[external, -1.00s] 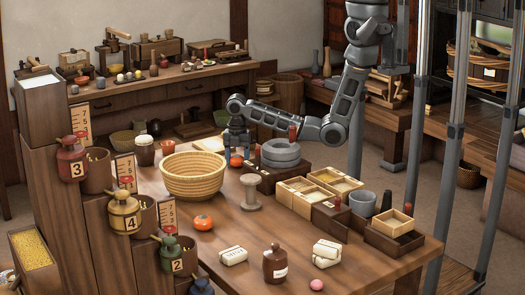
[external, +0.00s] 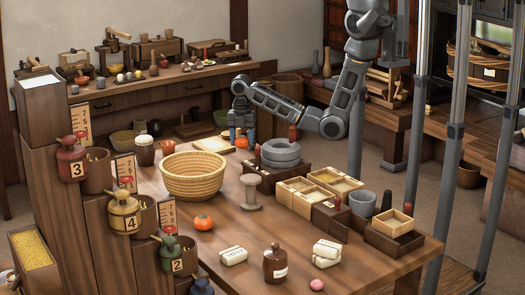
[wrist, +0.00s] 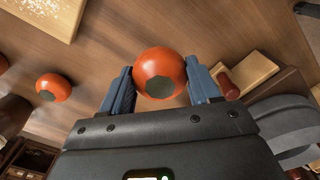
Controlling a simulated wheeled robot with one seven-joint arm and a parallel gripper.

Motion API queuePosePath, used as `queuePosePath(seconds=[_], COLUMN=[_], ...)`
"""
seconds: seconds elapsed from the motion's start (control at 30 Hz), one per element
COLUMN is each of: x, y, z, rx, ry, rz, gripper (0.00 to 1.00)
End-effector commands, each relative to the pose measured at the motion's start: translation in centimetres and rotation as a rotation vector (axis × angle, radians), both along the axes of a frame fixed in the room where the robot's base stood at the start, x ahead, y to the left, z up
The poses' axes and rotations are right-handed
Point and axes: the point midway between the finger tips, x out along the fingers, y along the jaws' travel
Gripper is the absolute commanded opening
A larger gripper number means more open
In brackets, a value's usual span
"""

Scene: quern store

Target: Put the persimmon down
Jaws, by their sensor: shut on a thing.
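My gripper (external: 241,136) is shut on an orange persimmon (external: 241,143). In the wrist view the persimmon (wrist: 160,73) sits between the two blue-grey fingers, its dark patch facing the camera. My gripper holds it above the far part of the wooden table (external: 300,240), behind the grey stone quern (external: 280,153). Another persimmon (external: 204,223) rests on the table in front of the woven basket (external: 193,177). One loose persimmon (wrist: 53,87) also shows left of my gripper in the wrist view.
A pale board (external: 213,144) lies left of my gripper; its speckled top shows in the wrist view (wrist: 42,12). Compartment boxes (external: 322,186) and a wooden spool stand (external: 251,193) are nearer the camera. Bare wood shows beneath the persimmon in the wrist view.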

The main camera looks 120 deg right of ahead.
Motion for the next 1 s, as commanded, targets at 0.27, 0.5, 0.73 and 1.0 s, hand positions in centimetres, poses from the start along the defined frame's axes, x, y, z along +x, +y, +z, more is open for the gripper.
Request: queuePosePath(seconds=[0.27,0.5,0.73,1.0], x=[-4.8,-6.7,-6.3,1.0], y=[-2.6,-3.6,-3.8,-3.2], z=[3.8,4.7,4.6,4.2], rx=[0.001,0.0,-0.001,-0.009], ry=[0.0,0.0,0.001,0.0], rz=[-0.002,0.0,0.015,0.185], gripper=[0.29,0.29,0.29,0.29])
